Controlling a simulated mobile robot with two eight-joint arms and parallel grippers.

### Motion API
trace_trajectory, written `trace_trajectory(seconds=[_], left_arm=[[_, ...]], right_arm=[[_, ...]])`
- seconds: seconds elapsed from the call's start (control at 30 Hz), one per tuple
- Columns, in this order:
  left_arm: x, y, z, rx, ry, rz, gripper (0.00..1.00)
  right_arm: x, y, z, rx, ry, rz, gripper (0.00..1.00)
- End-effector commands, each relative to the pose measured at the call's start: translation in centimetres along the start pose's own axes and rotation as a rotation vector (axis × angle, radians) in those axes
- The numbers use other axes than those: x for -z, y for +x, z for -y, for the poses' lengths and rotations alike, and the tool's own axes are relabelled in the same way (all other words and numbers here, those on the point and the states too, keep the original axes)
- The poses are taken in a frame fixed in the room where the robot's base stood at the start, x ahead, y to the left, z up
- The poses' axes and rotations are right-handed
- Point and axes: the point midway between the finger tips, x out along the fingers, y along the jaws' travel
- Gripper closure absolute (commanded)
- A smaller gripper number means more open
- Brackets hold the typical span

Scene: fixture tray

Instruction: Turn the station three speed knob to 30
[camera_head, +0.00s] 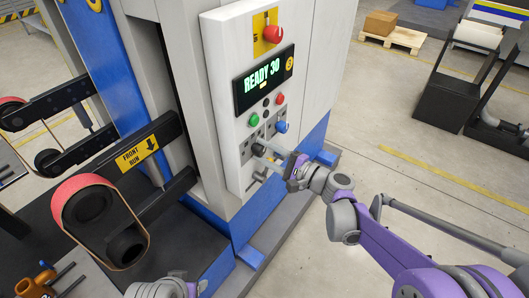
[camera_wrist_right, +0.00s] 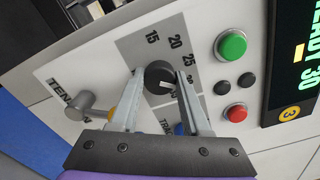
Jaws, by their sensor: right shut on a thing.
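The station three speed knob (camera_wrist_right: 158,73) is a round black knob with a white mark, on a grey plate with printed numbers 15, 20 and 25. Further numbers are partly hidden behind the right-hand finger, so I cannot read exactly where the mark points. My right gripper (camera_wrist_right: 157,82) has its two fingers on either side of the knob, shut on it. In the head view, the right gripper (camera_head: 270,152) reaches the panel from the right, covering the knob. The display (camera_head: 263,80) reads READY 30 beside a yellow 3. My left gripper is not clearly shown.
A green button (camera_head: 254,119), a red button (camera_head: 280,98) and a blue knob (camera_head: 281,127) sit close to my gripper. A grey tension lever (camera_wrist_right: 88,107) stands beside the speed plate. A red emergency button (camera_head: 273,34) is above.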

Motion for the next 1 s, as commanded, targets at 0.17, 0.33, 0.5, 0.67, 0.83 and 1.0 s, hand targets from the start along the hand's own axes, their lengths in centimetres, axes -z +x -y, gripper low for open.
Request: trace_trajectory(seconds=[0.17, 0.33, 0.5, 0.67, 0.83, 1.0], left_arm=[[-0.06, 0.09, 0.0, 0.0, 0.0, 0.0, 0.37], [-0.06, 0.11, 0.0, 0.0, 0.0, 0.0, 0.37], [-0.06, 0.11, 0.0, 0.0, 0.0, 0.0, 0.37], [-0.06, 0.11, 0.0, 0.0, 0.0, 0.0, 0.37], [-0.06, 0.11, 0.0, 0.0, 0.0, 0.0, 0.37], [-0.06, 0.11, 0.0, 0.0, 0.0, 0.0, 0.37]], right_arm=[[0.01, -0.02, -0.03, -0.001, 0.044, 0.0, 1.0], [0.0, -0.02, -0.02, -0.001, 0.061, 0.0, 1.0], [0.0, -0.01, -0.01, -0.001, 0.062, 0.0, 1.0], [0.0, -0.01, -0.02, -0.001, 0.061, 0.0, 1.0], [0.0, -0.01, -0.01, 0.0, 0.061, 0.0, 0.26], [0.0, 0.0, -0.01, 0.0, 0.061, 0.0, 0.23]])
